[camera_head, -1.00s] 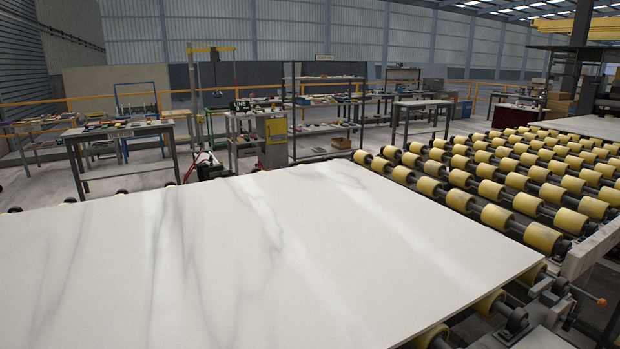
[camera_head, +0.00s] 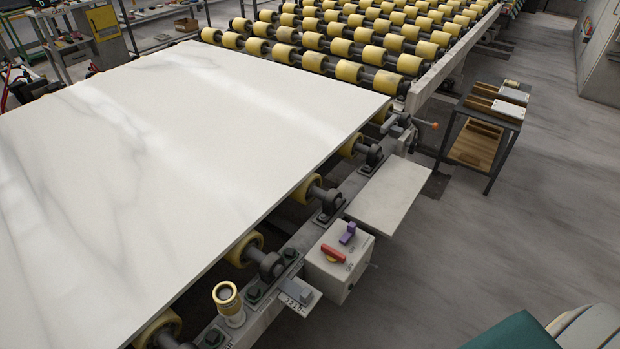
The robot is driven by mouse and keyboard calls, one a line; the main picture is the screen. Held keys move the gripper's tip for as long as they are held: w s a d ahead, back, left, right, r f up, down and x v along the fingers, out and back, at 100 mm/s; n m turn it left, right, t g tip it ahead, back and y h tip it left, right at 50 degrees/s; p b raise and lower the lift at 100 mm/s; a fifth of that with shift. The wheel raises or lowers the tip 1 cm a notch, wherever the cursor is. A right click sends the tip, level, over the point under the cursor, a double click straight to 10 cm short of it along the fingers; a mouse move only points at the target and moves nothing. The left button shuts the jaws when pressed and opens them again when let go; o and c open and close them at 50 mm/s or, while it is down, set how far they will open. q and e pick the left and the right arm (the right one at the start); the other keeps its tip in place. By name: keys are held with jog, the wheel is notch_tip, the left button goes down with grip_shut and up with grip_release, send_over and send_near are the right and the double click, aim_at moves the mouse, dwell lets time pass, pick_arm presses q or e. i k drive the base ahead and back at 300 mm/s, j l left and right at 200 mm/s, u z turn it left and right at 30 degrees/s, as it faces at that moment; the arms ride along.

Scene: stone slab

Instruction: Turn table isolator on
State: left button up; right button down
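The table isolator looks to be the pale box (camera_head: 338,265) fixed to the side of the roller table frame, in the lower middle of the head view. Neither gripper is in view, so nothing shows near the box.
A white marble slab (camera_head: 150,150) covers the roller table. A pale shelf plate (camera_head: 391,196) juts out behind the box. A yellow-rimmed cylinder (camera_head: 228,304) stands in front of it. A small dark side table (camera_head: 490,120) stands at right. The grey floor (camera_head: 520,220) is largely clear.

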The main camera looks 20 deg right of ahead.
aim_at(332, 254)
jog(key=z, duration=0.95)
